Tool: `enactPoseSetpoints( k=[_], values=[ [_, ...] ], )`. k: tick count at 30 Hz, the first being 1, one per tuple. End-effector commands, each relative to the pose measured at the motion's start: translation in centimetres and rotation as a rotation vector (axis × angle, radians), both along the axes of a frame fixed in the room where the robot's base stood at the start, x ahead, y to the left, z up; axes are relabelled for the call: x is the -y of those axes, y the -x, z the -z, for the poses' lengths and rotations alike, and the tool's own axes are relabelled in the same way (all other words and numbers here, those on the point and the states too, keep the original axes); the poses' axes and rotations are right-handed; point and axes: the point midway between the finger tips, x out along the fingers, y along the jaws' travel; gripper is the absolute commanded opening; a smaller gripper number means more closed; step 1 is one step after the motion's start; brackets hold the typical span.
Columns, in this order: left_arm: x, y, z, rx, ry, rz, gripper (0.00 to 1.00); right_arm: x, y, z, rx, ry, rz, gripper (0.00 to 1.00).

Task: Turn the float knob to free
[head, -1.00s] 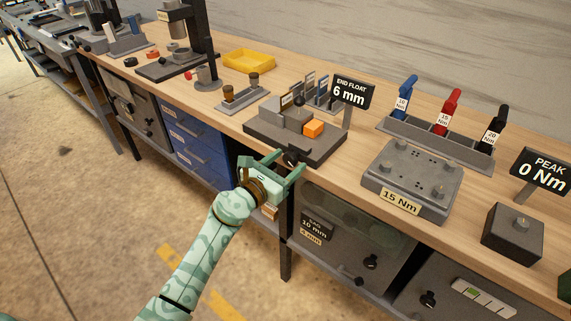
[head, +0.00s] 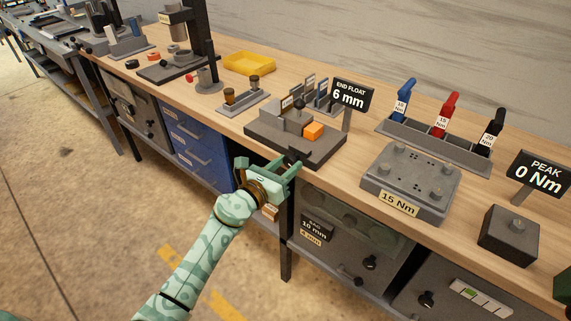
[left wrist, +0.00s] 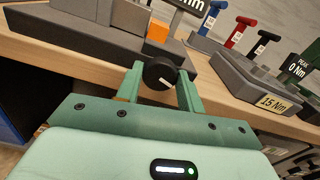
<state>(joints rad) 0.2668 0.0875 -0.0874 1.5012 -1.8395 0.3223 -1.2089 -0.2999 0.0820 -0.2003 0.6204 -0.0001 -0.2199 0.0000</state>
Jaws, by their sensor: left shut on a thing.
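The float knob (left wrist: 160,74) is a round black knob with a white mark, on the front of the dark end float fixture (head: 265,133). In the left wrist view it sits between the two green fingers of my left gripper (left wrist: 162,84), which is shut on it. In the head view my left gripper (head: 288,166) reaches the fixture's front edge and mostly hides the knob. An orange block (head: 313,131) and grey blocks sit on the fixture. The END FLOAT sign (head: 350,94) reads 6 mm. My right gripper is not in view.
Right of the fixture stand a grey 15 Nm plate (head: 410,179), a rack (head: 436,140) with blue, red and black torque drivers, and a PEAK 0 Nm sign (head: 538,174). A yellow tray (head: 249,62) lies behind left. Bare wood runs along the bench front.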

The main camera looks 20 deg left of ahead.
Motion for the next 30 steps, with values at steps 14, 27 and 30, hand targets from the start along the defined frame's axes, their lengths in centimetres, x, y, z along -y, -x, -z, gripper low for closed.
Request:
enactPoseSetpoints(
  k=[14,27,30],
  values=[
    [0.0,0.0,-0.1,-0.153,0.416,0.0,0.15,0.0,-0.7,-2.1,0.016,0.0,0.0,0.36],
    [-0.1,0.0,-0.1,-0.295,0.81,-0.001,0.15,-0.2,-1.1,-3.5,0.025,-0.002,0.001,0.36],
    [-0.1,0.0,-0.1,-0.327,0.899,-0.001,0.15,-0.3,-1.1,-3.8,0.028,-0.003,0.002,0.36]
  ],
)
